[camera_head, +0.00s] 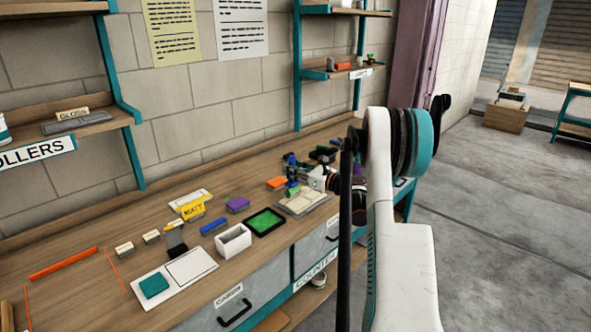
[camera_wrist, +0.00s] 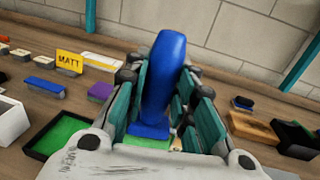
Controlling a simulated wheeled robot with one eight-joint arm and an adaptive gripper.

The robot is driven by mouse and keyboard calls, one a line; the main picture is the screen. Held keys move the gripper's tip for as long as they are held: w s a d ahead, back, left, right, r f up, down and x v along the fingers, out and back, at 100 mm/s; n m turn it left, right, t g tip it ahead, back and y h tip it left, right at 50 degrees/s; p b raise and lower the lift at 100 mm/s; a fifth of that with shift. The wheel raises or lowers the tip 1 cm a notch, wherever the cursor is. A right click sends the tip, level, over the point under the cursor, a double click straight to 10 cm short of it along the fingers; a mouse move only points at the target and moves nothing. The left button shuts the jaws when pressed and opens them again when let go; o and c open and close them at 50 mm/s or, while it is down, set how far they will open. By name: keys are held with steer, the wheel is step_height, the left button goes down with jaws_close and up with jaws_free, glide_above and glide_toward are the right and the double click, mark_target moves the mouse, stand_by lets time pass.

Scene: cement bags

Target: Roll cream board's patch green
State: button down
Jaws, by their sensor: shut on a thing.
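My gripper (camera_wrist: 165,110) is shut on a blue-handled roller (camera_wrist: 163,75), which stands up between its teal fingers. A green part (camera_wrist: 150,142) shows at the roller's lower end. I cannot tell whether the roller touches the board. The black tray with green paint (camera_head: 264,222) lies just left of the board; it also shows in the wrist view (camera_wrist: 62,136). The board's patch is too small to tell its colour clearly.
A white board with a teal patch (camera_head: 153,285) lies at the front left. A white open box (camera_head: 233,240), a yellow MATT sign (camera_head: 192,210), a purple block (camera_head: 238,205) and an orange block (camera_head: 276,183) stand nearby. A black open holder (camera_wrist: 297,138) is at the right.

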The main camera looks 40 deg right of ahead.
mark_target(297, 182)
steer(key=shift+s+d, duration=0.2)
steer(key=shift+d, duration=0.4)
steer(key=shift+f+b, duration=2.3)
steer(key=shift+f, duration=0.5)
steer(key=shift+f+b, duration=0.7)
steer(key=shift+b, duration=0.2)
stand_by(0.4)
steer(key=shift+d, duration=1)
steer(key=shift+d, duration=0.15)
steer(key=shift+w+d, duration=0.1)
steer(key=shift+d, duration=0.8)
